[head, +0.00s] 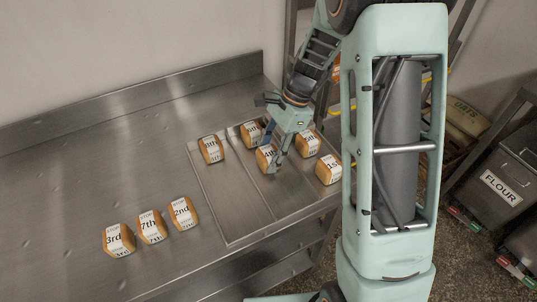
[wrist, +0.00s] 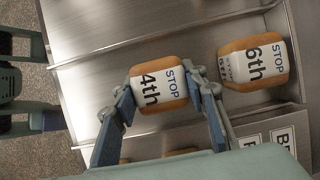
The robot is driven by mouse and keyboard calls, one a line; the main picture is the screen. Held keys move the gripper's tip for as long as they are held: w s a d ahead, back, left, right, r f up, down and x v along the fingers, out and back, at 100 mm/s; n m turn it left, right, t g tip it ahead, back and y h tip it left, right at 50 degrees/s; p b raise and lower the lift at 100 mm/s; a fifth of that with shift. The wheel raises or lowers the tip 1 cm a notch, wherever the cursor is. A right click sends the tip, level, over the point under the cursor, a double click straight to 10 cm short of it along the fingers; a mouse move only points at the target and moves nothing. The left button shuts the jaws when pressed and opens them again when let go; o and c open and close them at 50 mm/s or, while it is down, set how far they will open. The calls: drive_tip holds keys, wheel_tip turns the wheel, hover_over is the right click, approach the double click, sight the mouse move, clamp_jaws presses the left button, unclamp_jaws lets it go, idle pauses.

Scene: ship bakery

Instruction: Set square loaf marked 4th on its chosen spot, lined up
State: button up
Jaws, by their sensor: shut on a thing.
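The square loaf marked 4th (head: 264,158) is orange-brown with a white band. My gripper (head: 275,162) is shut on it, over the middle part of the metal tray (head: 222,218). In the wrist view the 4th loaf (wrist: 158,88) sits between the two fingers (wrist: 165,92), its band reading STOP 4th. I cannot tell if its underside touches the tray. The 6th loaf (wrist: 252,65) is to its right in the wrist view, apart from it.
The tray also holds the 1st loaf (head: 329,171) and loaves at its back. The 3rd (head: 118,240), 7th (head: 151,227) and 2nd (head: 183,213) loaves stand on the steel counter (head: 60,190). The tray's front is clear. Two label cards (wrist: 268,140) show in the wrist view.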

drive_tip(key=o, duration=1.2)
drive_tip(key=shift+f, duration=0.15)
drive_tip(key=shift+c, duration=0.2)
drive_tip(key=v, duration=1.2)
drive_tip(key=shift+p, duration=0.4)
drive_tip(key=shift+d, duration=0.1)
